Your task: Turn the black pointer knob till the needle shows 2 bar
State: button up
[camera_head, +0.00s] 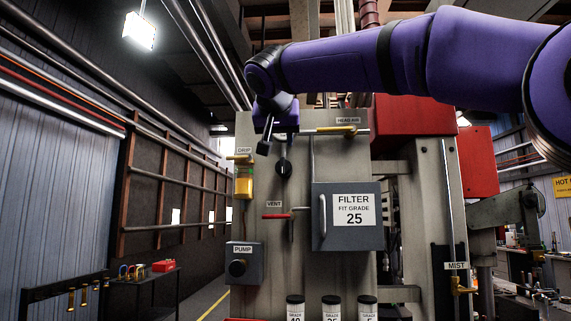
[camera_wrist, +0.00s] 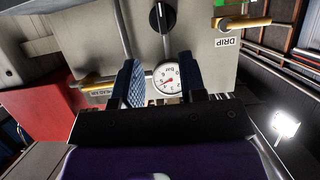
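The black pointer knob (camera_head: 284,170) sits on the grey panel, below my gripper in the head view. It also shows at the top of the wrist view (camera_wrist: 158,18), with a pale pointer mark. The round white gauge (camera_wrist: 168,79) with a red needle shows upside down between my fingers in the wrist view. Its numbers are too small to read surely, and my gripper hides it in the head view. My gripper (camera_wrist: 158,60) is open and empty, fingers wide apart, in front of the panel and apart from the knob; it also shows in the head view (camera_head: 274,144).
Yellow-handled valves sit at DRIP (camera_head: 240,157) and HEAD AIR (camera_head: 337,130). A red VENT lever (camera_head: 275,216) and a grey FILTER box (camera_head: 328,240) lie below the knob. A PUMP box (camera_head: 243,268) is lower left. Several filter jars stand at the bottom.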

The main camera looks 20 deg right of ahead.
aim_at(282, 162)
jog(key=x, duration=1.1)
jog(key=shift+w+r, duration=0.1)
jog(key=shift+r, duration=0.3)
jog(key=shift+a, duration=0.1)
grip_shut()
